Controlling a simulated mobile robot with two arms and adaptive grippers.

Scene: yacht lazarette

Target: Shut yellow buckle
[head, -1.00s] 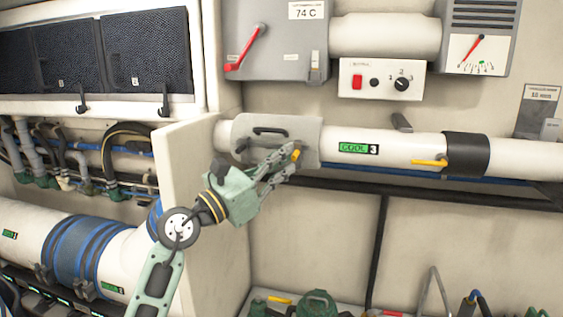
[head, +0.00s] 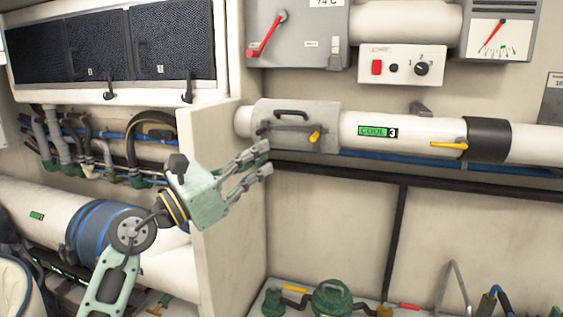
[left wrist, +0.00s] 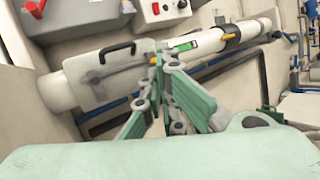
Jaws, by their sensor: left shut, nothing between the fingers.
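A grey sleeve (head: 297,112) wraps the white pipe marked COOL 3. A dark bar runs across it, with a short yellow buckle tab (head: 314,138) at its right end, tilted in the picture. Another yellow lever (head: 448,145) lies nearly level at the black band further right. My left gripper (head: 265,158) is shut and empty, below and left of the tab and apart from it. In the left wrist view its fingertips (left wrist: 163,65) overlap the yellow tab (left wrist: 153,60). Whether the buckle is latched I cannot tell. My right gripper is out of view.
A beige partition (head: 222,180) stands behind my left gripper. Above the pipe are a switch box (head: 400,66) and a red-handled panel (head: 300,35). Green fittings (head: 332,298) lie along the bottom.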

